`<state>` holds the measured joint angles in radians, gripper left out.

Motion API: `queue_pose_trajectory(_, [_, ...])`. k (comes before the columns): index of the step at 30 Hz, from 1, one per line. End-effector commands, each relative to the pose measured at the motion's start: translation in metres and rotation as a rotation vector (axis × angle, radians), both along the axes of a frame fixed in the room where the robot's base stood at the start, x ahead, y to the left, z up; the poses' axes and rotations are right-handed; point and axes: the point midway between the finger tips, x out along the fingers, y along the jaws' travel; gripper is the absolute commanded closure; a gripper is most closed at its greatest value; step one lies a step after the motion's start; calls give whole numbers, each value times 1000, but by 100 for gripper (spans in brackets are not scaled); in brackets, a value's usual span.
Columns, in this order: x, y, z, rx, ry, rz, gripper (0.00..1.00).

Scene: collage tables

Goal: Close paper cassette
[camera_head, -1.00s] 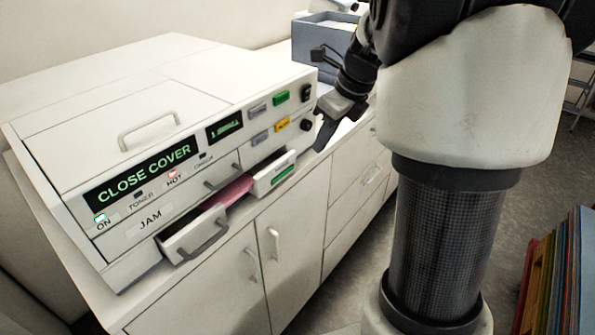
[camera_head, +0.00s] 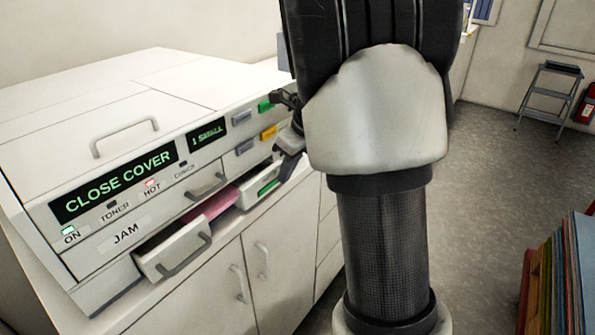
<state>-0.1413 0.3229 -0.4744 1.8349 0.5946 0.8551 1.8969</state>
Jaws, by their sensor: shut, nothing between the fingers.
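A white office machine (camera_head: 110,128) shows CLOSE COVER on its display. Low on its front, a white drawer with a grey handle (camera_head: 160,258) is pulled out. Pink paper (camera_head: 212,204) shows behind its front. To the right, a second white drawer front with a green label (camera_head: 250,192) also stands out. I cannot tell for sure which of the two is the paper cassette. My gripper (camera_head: 289,146) is shut and empty at the right end of the machine's front, just above and right of the green-labelled drawer. My arm hides part of it, and contact is unclear.
White cabinets (camera_head: 215,283) stand under the machine. Upright coloured boards (camera_head: 560,270) stand at the lower right. A grey step stool (camera_head: 548,95) and a red extinguisher (camera_head: 588,103) are at the back right. The floor (camera_head: 490,170) between is clear.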

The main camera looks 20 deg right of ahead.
Motion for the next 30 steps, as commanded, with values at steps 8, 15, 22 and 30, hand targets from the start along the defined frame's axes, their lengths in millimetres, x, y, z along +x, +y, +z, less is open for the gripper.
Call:
queue_pose_trajectory(8, [8,5,0,0,0,-1,100])
queue_pose_trajectory(15, [10,6,2,0,0,0,100])
queue_pose_trajectory(22, [39,26,5,-2,1,2,100])
queue_pose_trajectory(30, [49,32,2,2,-7,-1,100])
